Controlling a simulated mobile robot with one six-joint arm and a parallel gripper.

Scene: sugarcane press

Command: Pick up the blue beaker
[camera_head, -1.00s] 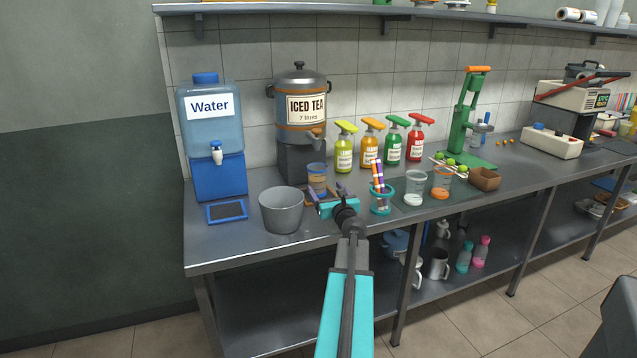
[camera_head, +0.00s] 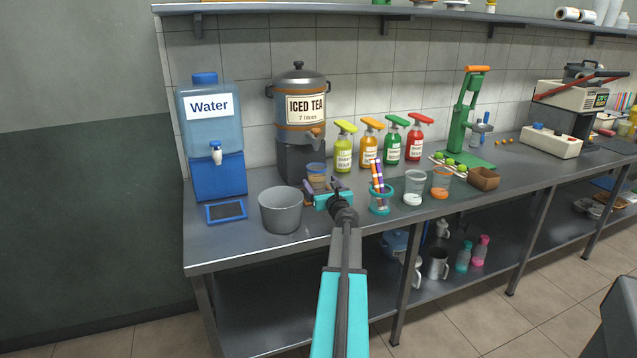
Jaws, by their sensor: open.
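The beaker with a blue rim (camera_head: 316,168) and brown contents stands on the counter in front of the iced tea dispenser. Its lower part is hidden by my gripper. My gripper (camera_head: 320,186) is open, with its turquoise body just in front of the beaker and its fingers pointing towards it, one low on each side in the picture. I cannot tell whether the fingers touch the beaker.
A grey bucket (camera_head: 281,211) stands close on the left, and a teal cup of markers (camera_head: 381,201) on the right. Clear cups with white (camera_head: 413,188) and orange (camera_head: 441,183) contents stand further right. The iced tea dispenser (camera_head: 301,110) and spray bottles (camera_head: 344,153) stand behind.

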